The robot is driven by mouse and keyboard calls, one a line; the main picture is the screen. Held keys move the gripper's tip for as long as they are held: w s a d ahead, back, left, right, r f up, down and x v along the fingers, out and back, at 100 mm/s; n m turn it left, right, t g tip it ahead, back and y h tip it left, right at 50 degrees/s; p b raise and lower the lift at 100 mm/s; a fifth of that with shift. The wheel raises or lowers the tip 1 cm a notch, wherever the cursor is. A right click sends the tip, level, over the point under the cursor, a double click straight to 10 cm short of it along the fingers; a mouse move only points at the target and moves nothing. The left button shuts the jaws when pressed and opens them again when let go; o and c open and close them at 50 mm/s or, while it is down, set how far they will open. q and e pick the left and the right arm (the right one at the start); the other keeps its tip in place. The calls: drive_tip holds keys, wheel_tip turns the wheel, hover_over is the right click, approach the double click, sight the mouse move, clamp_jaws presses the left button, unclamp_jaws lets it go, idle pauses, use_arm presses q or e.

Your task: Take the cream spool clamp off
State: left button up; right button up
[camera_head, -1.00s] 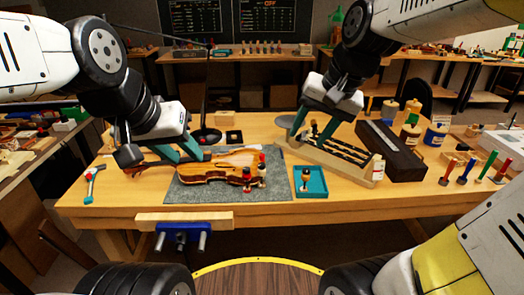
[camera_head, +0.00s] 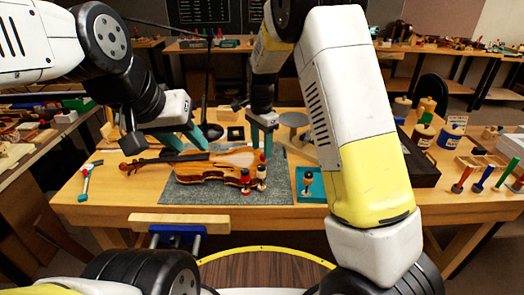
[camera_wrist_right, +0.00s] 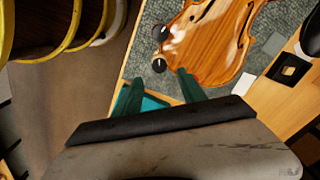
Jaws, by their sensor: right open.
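The violin (camera_head: 205,170) lies on a grey mat (camera_head: 225,192). Small spool clamps stand at its right end: a red-topped one (camera_head: 245,178) and a pale, cream-looking one (camera_head: 261,178), with a red top (camera_head: 262,157) just behind. Which is the cream clamp is hard to tell at this size. In the right wrist view, dark round clamp ends (camera_wrist_right: 159,65) sit beside the violin edge (camera_wrist_right: 210,45). My right gripper (camera_head: 263,140) is open above the violin's right end, fingers apart and empty. My left gripper (camera_head: 190,143) is open over the violin near its neck.
A teal tray (camera_head: 301,196) with a small spool clamp (camera_head: 307,179) stands right of the mat. Jars (camera_head: 422,135) and coloured-handled tools (camera_head: 482,178) are at the right. A hammer (camera_head: 86,180) lies at the left. My right forearm hides part of the table.

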sight(262, 166)
wheel_tip(262, 166, down, 6)
drive_tip(key=shift+f, duration=0.25)
clamp_jaws()
